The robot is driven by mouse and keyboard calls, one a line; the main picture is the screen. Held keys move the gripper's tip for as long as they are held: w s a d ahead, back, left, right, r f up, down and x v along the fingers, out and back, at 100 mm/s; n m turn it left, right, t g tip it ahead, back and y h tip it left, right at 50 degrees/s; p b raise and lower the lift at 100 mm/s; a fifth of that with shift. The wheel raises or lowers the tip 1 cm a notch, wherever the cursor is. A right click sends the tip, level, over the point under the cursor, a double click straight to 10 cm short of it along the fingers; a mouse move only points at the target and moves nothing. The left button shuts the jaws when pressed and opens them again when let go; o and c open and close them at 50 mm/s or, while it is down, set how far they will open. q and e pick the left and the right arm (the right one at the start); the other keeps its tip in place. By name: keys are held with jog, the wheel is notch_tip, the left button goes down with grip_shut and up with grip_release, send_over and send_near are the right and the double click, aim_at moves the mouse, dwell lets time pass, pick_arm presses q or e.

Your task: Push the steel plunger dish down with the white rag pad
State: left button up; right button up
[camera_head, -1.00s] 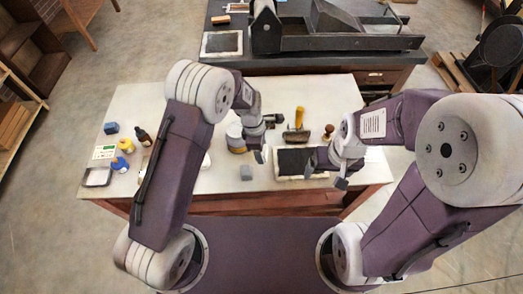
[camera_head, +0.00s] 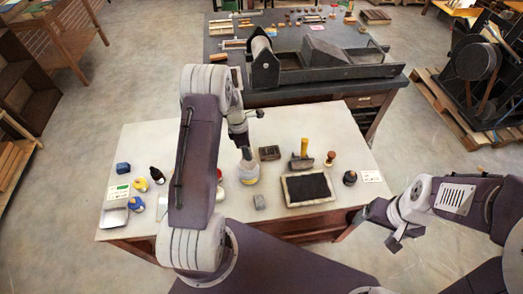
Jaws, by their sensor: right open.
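The steel plunger dish (camera_head: 249,176) appears to be the round, pale can with a yellowish band near the middle of the pale table. My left gripper (camera_head: 247,151) points down right over it; its fingertips overlap the can's top, and I cannot tell whether they touch. I cannot make out whether it holds anything. I cannot pick out the white rag pad for certain. My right gripper (camera_head: 394,243) is open and empty, off the table's right front corner.
Bottles (camera_head: 157,175) and a scale (camera_head: 117,198) stand at left. A dark press bench (camera_head: 225,75) stands behind.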

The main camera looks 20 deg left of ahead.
aim_at(248, 163)
pick_arm(q)
jog(key=shift+a+f+b, duration=0.15)
jog(key=shift+f+b, duration=2.8)
jog(key=shift+f, duration=0.1)
jog(key=shift+r, duration=0.1)
jog(key=shift+s+f+b, duration=0.1)
jog(key=shift+f+b, duration=0.45)
jog(key=shift+f, duration=0.65)
dwell(0.4)
notch_tip(248, 163, up, 7)
jog(key=p, duration=0.6)
jog(key=shift+p, duration=0.4)
